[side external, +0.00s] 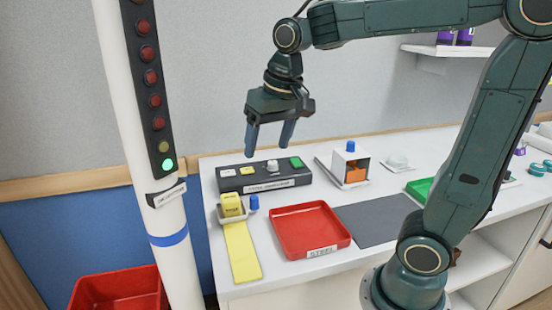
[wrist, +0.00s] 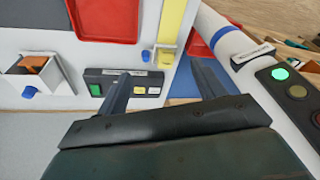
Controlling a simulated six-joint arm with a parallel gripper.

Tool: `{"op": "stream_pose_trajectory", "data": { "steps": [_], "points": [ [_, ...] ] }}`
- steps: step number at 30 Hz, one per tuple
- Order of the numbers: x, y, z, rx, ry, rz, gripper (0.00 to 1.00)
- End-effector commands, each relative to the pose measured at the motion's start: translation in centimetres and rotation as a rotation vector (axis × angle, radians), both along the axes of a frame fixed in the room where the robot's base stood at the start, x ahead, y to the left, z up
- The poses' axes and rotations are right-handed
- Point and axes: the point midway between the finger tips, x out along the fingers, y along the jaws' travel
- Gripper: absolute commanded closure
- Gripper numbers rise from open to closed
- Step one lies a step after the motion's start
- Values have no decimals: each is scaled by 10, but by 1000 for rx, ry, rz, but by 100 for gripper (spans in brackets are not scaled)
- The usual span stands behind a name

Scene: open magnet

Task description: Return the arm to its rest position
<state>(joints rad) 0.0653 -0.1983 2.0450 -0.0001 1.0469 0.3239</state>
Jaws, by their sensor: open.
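My gripper (side external: 268,140) is open and empty, pointing down in the air above the dark control box (side external: 238,183) at the back of the white table. Its two blue-grey fingers also show in the wrist view (wrist: 160,88), well apart, with the control box (wrist: 108,74) beyond them. My arm is raised and bent, its forearm reaching left from the elbow at the top right. The control box carries a green button (side external: 296,162), a grey knob (side external: 272,166) and pale buttons. No finger visibly touches anything.
A red tray labelled STEEL (side external: 325,246), a yellow strip (side external: 243,254) and a dark grey mat (side external: 372,219) lie on the table. A white box with an orange thing inside (side external: 356,174) stands right of the control box. A pole with a lit green lamp (side external: 167,164) rises at left.

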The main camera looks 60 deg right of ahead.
Motion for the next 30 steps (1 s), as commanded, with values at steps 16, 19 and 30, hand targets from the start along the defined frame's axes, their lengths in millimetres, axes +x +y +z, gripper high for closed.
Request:
{"op": "stream_pose_trajectory", "data": {
  "steps": [16, 19, 30],
  "points": [
    [-107, 17, -14, -90, -183, 281, 31],
    [-120, 19, -20, -105, -208, 319, 31],
    [-135, 21, -30, -126, -239, 369, 31]
  ]
}}
